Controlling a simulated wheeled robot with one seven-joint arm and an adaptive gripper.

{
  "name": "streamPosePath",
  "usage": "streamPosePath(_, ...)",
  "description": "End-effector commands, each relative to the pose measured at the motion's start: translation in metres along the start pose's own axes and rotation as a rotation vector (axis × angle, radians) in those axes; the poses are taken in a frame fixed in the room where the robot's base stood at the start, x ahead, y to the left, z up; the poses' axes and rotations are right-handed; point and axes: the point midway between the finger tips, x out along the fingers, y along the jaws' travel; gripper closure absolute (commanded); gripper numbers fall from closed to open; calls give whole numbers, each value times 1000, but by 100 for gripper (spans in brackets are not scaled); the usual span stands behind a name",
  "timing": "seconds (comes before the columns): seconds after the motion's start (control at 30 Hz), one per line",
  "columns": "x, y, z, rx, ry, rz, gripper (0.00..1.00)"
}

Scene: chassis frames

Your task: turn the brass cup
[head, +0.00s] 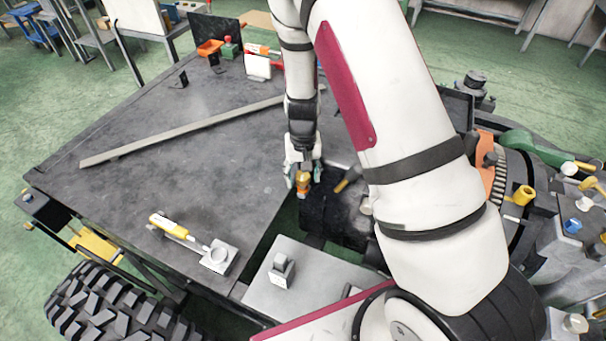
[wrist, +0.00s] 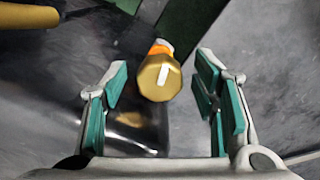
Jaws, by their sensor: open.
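The brass cup (wrist: 158,80) shows in the wrist view as a gold, faceted knob with a white mark on its top and an orange part behind it. In the head view the brass cup (head: 303,178) is small and sits by the black block at the table's right edge. My gripper (wrist: 160,97) is open, with green pads to the left and right of the cup. No pad touches it in the wrist view. In the head view my gripper (head: 303,176) points down around the cup.
A black block (head: 330,215) with a yellow-handled part (head: 347,180) stands right of the cup. A long grey bar (head: 180,132) lies across the dark table (head: 130,185). A yellow-handled clamp (head: 180,228) is at its front edge. The table's middle is mostly clear.

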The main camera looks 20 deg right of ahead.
Motion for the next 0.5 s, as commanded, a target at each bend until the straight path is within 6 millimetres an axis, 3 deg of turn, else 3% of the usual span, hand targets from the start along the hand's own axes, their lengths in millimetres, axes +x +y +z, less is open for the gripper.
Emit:
streamPosePath(0.03,0,0,0,0,0,0,46)
streamPosePath(0.23,0,0,0,0,0,0,92)
streamPosePath(0.5,0,0,0,63,0,0,94)
